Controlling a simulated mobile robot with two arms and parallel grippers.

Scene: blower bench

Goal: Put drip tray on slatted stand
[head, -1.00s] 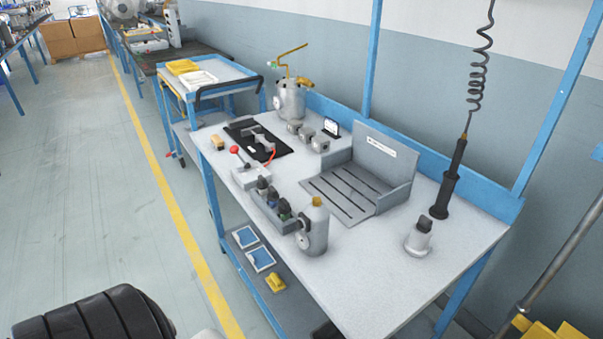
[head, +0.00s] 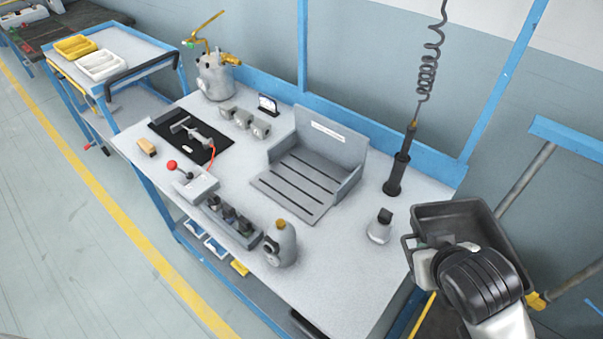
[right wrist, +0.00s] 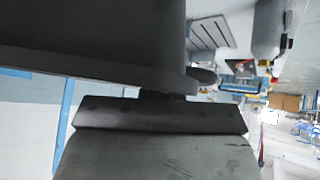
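The drip tray (head: 445,212) is a dark, deep rectangular tray with a handle loop at its left, at the right of the head view. It is up off the bench, beyond the front right corner, with my right arm at it. In the right wrist view the tray (right wrist: 90,40) fills the upper left, and my right gripper (right wrist: 165,96) meets its edge; the fingertips are mostly hidden. The grip looks shut on the tray. The slatted stand (head: 297,185) is grey with a raised back and sits empty on the bench, left of the tray. My left gripper is out of view.
A small grey capped container (head: 380,228) and a dark upright tool (head: 398,172) on a coiled cord stand between stand and tray. The bench's front right is clear.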

